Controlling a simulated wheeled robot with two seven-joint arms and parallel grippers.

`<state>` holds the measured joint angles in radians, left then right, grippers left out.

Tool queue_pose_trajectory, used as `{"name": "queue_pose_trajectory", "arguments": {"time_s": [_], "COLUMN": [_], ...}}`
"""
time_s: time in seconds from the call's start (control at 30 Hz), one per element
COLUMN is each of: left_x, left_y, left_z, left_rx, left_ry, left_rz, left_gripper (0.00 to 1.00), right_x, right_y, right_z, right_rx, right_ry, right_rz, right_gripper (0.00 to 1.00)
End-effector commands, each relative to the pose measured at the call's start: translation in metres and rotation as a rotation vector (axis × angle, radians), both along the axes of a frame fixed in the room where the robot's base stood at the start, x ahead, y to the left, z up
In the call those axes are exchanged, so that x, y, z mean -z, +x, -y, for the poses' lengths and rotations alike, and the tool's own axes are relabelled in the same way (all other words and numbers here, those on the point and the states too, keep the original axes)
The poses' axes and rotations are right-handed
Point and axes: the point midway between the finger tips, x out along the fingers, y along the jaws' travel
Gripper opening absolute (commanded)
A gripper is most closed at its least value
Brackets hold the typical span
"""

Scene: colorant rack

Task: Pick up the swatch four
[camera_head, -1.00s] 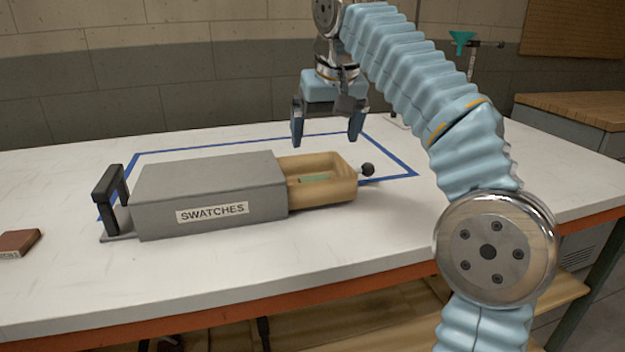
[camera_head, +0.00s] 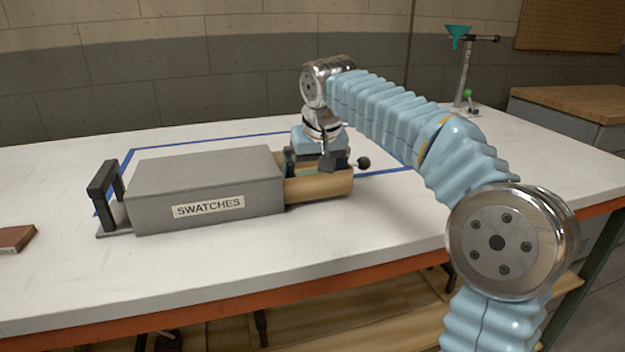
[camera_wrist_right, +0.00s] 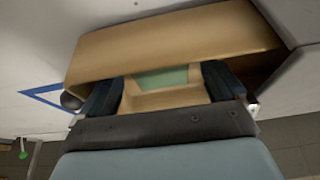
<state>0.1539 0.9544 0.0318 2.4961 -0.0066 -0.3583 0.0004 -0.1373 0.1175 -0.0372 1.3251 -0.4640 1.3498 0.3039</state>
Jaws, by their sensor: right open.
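The grey box (camera_head: 208,185) labelled SWATCHES lies on the white table. Its tan drawer (camera_head: 318,188) is pulled out at the right end, with a black knob (camera_head: 363,162). A pale green swatch (camera_wrist_right: 162,78) lies in the drawer and shows between my right fingers in the right wrist view; its number cannot be read. My right gripper (camera_wrist_right: 165,88) is open, pointing down into the drawer, with one finger on each side of the swatch. In the head view the gripper (camera_head: 320,165) hides most of the drawer's inside. My left gripper is not in view.
A black handle (camera_head: 104,190) stands at the box's left end. A brown block (camera_head: 15,239) lies at the table's left edge. A stand with a green funnel (camera_head: 459,36) is at the back right. The table front is clear.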

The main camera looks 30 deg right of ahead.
Motion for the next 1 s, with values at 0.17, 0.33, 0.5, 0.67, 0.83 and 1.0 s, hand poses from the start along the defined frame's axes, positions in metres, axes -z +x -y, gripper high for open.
{"name": "queue_pose_trajectory", "arguments": {"time_s": [0.17, 0.33, 0.5, 0.67, 0.83, 1.0], "left_x": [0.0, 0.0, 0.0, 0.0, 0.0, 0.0], "left_y": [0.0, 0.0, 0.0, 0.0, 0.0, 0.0], "left_z": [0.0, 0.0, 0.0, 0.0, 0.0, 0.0], "left_rx": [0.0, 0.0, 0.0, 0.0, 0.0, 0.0], "left_ry": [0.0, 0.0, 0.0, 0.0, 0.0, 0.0], "left_rz": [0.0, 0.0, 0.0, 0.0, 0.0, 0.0], "left_gripper": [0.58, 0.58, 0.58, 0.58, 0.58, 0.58], "right_x": [0.0, 0.0, 0.0, -0.001, -0.009, -0.036], "right_y": [0.0, 0.0, 0.0, 0.0, 0.001, -0.002], "right_z": [0.0, 0.0, 0.0, 0.0, 0.0, -0.002], "right_rx": [0.0, 0.0, 0.0, 0.0, 0.0, 0.0], "right_ry": [0.0, 0.0, 0.0, 0.0, 0.0, 0.0], "right_rz": [0.0, -0.001, 0.0, 0.0, 0.002, 0.003], "right_gripper": [0.8, 0.53, 0.38, 0.38, 0.38, 0.38]}}
